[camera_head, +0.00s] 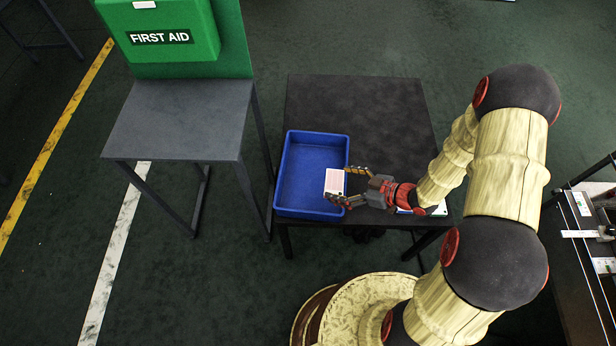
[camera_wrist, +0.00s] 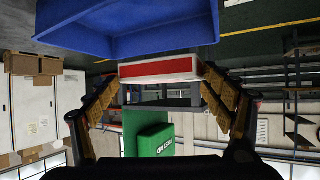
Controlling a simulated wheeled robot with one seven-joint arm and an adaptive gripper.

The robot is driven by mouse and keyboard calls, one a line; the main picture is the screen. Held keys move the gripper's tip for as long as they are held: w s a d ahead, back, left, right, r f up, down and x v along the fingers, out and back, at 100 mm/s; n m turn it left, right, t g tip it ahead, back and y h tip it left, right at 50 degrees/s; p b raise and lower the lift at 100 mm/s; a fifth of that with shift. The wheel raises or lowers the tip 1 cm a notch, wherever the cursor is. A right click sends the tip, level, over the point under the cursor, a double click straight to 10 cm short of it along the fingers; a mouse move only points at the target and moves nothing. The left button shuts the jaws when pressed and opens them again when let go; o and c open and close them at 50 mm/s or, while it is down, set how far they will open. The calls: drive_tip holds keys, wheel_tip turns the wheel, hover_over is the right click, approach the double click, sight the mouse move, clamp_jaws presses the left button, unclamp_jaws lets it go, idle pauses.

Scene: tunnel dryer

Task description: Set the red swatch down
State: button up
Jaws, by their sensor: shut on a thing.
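The red swatch (camera_head: 334,180) is a small pale card with a pinkish face in the head view. In the wrist view the swatch (camera_wrist: 160,68) shows a red band with white edges. My gripper (camera_head: 340,185) is shut on it, with one finger on either side. The swatch is at the right rim of the blue tray (camera_head: 298,165), over its inside in the picture. I cannot tell its height above the tray floor. The tray (camera_wrist: 140,35) also fills the top of the wrist view.
The tray stands on the left part of a dark table (camera_head: 360,110), whose back is clear. A grey stand (camera_head: 185,115) with a green first aid box (camera_head: 165,35) is at left. A bench (camera_head: 585,260) is at right.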

drive_tip(key=w+a+f+b, duration=0.2)
drive_tip(key=w+f, duration=0.1)
drive_tip(key=w+a+f+b, duration=0.1)
drive_tip(key=w+a+f, duration=0.1)
drive_tip(key=w+f, duration=0.1)
drive_tip(key=w+a+f+b, duration=0.2)
drive_tip(key=w+f, duration=0.1)
drive_tip(key=w, duration=0.2)
drive_tip(key=shift+a+f+b, duration=0.25)
drive_tip(key=shift+f+b, duration=0.95)
drive_tip(key=shift+f, duration=0.55)
drive_tip(key=shift+f, duration=0.4)
drive_tip(key=shift+f+b, duration=0.25)
drive_tip(key=shift+b, duration=0.05)
drive_tip(key=o, duration=1.3)
drive_tip(key=shift+c, duration=0.2)
